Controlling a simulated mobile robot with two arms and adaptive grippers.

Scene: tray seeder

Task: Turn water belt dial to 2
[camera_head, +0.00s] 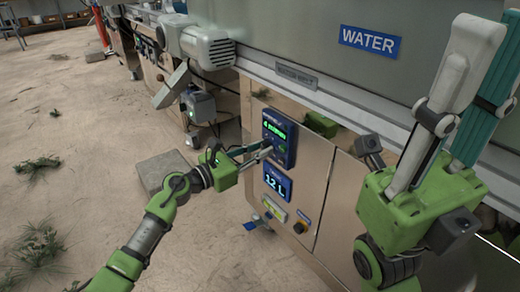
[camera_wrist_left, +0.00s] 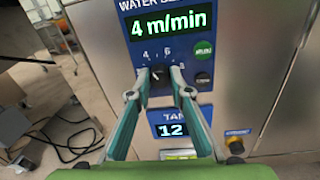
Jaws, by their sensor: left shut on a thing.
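The water belt panel (camera_head: 288,130) is a blue box on the machine's metal front, with a lit green display. In the left wrist view the panel's display (camera_wrist_left: 169,24) reads 4 m/min. The dark dial (camera_wrist_left: 159,73) is below it, with the marks 4 and 6 above it. My left gripper (camera_wrist_left: 160,84) is shut on the dial, one finger on each side. In the head view my left gripper (camera_head: 266,152) reaches the panel from the left and its fingertips cover the dial. My right gripper (camera_head: 478,85) points up at the right, away from the panel; its finger gap is unclear.
A tank display (camera_head: 277,181) reading 12 L is just below the panel, with a yellow-labelled switch lower down. A green button (camera_wrist_left: 203,48) and a dark button (camera_wrist_left: 203,78) are right of the dial. Black cables lie on the floor at left.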

